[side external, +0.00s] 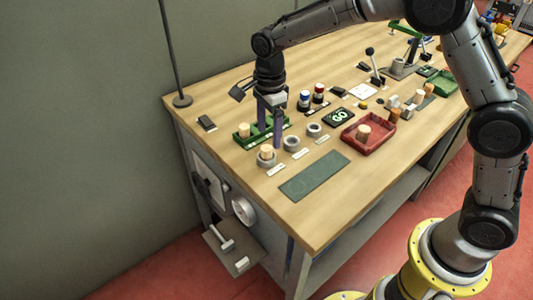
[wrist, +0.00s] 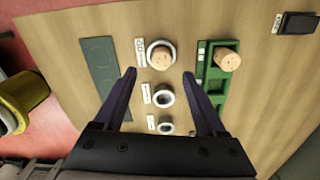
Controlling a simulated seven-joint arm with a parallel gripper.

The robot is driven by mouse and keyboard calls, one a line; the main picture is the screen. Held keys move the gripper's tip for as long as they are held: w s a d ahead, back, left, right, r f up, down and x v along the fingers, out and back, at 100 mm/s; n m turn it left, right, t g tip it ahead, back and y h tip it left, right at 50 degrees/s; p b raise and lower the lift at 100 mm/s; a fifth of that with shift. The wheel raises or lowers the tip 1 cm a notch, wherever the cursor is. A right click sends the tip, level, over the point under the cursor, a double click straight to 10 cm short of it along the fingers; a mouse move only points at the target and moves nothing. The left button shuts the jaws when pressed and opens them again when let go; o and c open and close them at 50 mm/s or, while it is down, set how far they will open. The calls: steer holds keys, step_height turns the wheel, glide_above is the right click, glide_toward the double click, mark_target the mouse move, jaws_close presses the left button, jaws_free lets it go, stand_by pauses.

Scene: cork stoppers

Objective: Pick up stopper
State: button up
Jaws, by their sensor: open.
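A cork stopper (wrist: 161,58) sits in a white ring holder just beyond my fingertips in the wrist view; it also shows in the side view (side external: 266,152). A second cork stopper (wrist: 228,60) stands at the end of the green rack (wrist: 216,82), right of my fingers; the side view shows it too (side external: 244,130). A third stopper (side external: 363,132) is in the red tray (side external: 384,146). My gripper (wrist: 159,73) points down above the table, open, with nothing held between its fingers. In the side view its fingers (side external: 269,142) partly hide the green rack.
Two more ring holders (side external: 291,143) (side external: 314,130) stand in a row beside the first; they look empty. A dark green mat (side external: 314,176) lies at the front. A GO pad (side external: 338,117) and red and blue-topped pieces (side external: 304,99) stand nearby.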

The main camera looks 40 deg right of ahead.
mark_target(267, 147)
steer(key=shift+w+a+f, duration=0.1)
steer(key=shift+a+f, duration=0.05)
steer(key=shift+f, duration=1)
steer(key=shift+w+a+f, duration=0.1)
steer(key=shift+f, duration=1)
jaws_close()
